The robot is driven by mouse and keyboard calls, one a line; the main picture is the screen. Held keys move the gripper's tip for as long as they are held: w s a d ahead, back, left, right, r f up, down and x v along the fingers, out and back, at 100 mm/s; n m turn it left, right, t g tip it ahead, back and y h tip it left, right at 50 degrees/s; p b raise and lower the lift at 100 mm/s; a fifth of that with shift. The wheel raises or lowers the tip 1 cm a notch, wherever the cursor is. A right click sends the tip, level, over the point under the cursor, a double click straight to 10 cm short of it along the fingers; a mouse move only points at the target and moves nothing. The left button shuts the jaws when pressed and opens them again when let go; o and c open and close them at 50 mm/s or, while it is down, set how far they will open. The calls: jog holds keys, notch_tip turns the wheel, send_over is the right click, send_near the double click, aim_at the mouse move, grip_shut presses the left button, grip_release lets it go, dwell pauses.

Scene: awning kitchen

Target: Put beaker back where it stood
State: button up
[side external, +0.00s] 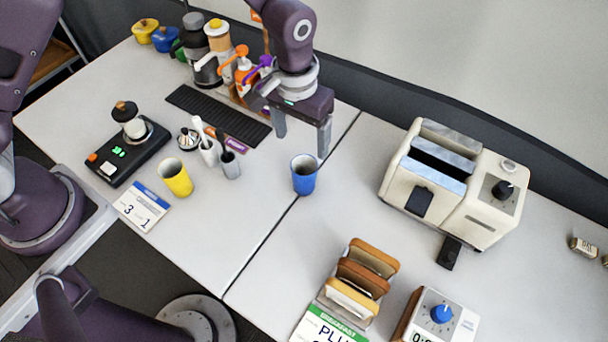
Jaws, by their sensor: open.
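Two beakers stand upright on the white table in the side external view, and I cannot tell which one the task means. The blue beaker (304,176) holds something dark and stands near the table seam, in the middle. The yellow beaker (176,178) stands further left, near a calendar card. My gripper (301,143) is open, with its fingers pointing down. In the picture its fingertips are just above and behind the blue beaker, and nothing shows between them. I cannot tell the exact gap in depth.
A cream toaster (450,185) stands at right, with a toast rack (358,280) and a timer (440,315) in front. Holders with utensils (218,155), a scale (128,150) and a black drip tray (218,115) lie left. Bottles crowd the back. Table around the blue beaker is clear.

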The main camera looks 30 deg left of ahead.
aim_at(307, 164)
jog(key=shift+g, duration=0.3)
jog(key=f, duration=0.2)
jog(key=d+f, duration=0.1)
jog(key=f, duration=0.4)
jog(key=shift+s+d, duration=0.25)
jog(key=shift+d, duration=0.1)
jog(key=f, duration=0.6)
jog(key=shift+a+f, duration=0.1)
jog(key=shift+a, duration=0.2)
jog(key=c, duration=1.7)
jog(key=shift+o, duration=0.2)
notch_tip(307, 164, up, 10)
dwell(0.7)
